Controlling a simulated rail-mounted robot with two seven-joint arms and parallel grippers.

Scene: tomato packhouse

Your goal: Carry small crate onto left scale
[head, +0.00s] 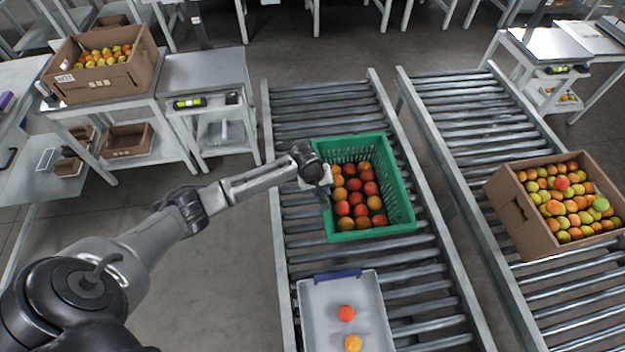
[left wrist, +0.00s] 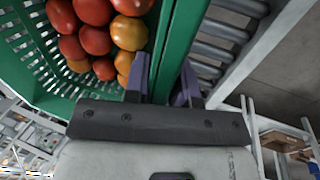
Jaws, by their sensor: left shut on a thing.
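The small green crate (head: 402,190), holding several red and orange tomatoes, sits on the left roller conveyor. My left gripper (head: 325,188) is at its left wall. In the left wrist view my left gripper (left wrist: 163,82) has its two fingers on either side of the green crate wall (left wrist: 176,42), shut on it. I cannot tell whether the crate's base touches the rollers. The left scale appears to be the metal-topped stand (head: 205,70) with a green-lit display (head: 190,103), left of the conveyor; its top looks empty. My right gripper is not in view.
A grey tray (head: 316,318) with two tomatoes lies on the rollers in front of the crate. A cardboard box of tomatoes (head: 526,222) is on the right conveyor (head: 480,130). Another cardboard box (head: 105,82) stands beside the left scale. A similar stand (head: 548,44) is at the far right.

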